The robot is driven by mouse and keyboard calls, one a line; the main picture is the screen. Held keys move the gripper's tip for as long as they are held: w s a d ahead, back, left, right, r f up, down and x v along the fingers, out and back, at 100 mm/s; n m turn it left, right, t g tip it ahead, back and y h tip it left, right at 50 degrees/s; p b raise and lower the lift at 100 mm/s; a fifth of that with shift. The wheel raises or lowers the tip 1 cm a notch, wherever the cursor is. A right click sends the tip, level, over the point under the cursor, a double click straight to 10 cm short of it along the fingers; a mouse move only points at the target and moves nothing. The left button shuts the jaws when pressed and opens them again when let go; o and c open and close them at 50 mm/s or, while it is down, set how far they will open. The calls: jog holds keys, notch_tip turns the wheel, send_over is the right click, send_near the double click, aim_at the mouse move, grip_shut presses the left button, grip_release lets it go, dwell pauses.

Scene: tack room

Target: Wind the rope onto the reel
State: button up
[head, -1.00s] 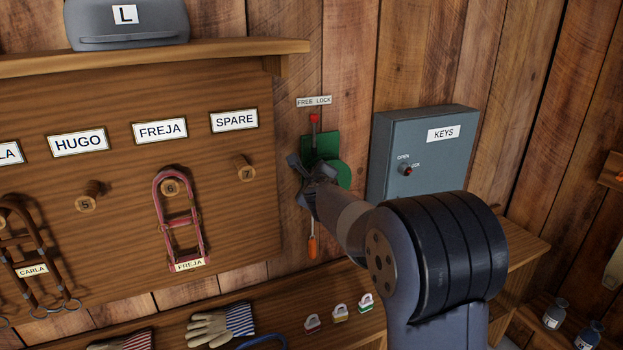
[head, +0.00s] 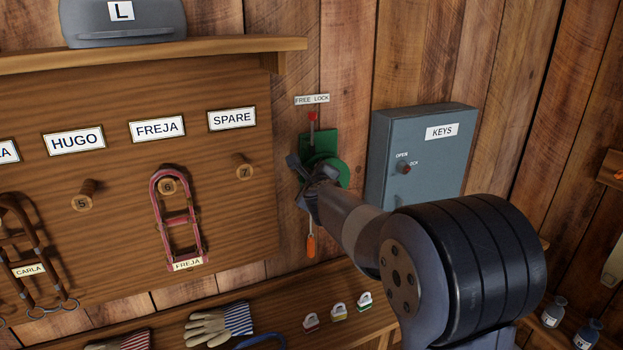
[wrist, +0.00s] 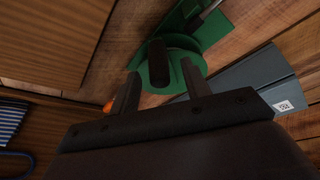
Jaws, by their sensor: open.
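The green reel (head: 326,143) is mounted on the plank wall, largely hidden behind my gripper in the head view. Its round green disc (wrist: 180,67) shows in the wrist view with a dark knob (wrist: 158,62) standing out from it. My gripper (head: 308,170) is open in front of the reel. In the wrist view the knob appears between the two fingers (wrist: 160,74); I cannot tell whether they touch it. A red-tipped lever (head: 312,118) points upright below the FREE LOCK label (head: 312,99). A thin line with an orange end (head: 311,245) hangs below the reel.
A grey key box (head: 421,155) is close on the right of the reel. A peg board (head: 120,215) with pegs and a red halter (head: 157,215) is on the left. A bench (head: 275,325) with gloves and small padlocks (head: 338,312) runs below.

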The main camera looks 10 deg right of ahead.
jog(key=v, duration=0.7)
jog(key=shift+s, duration=0.25)
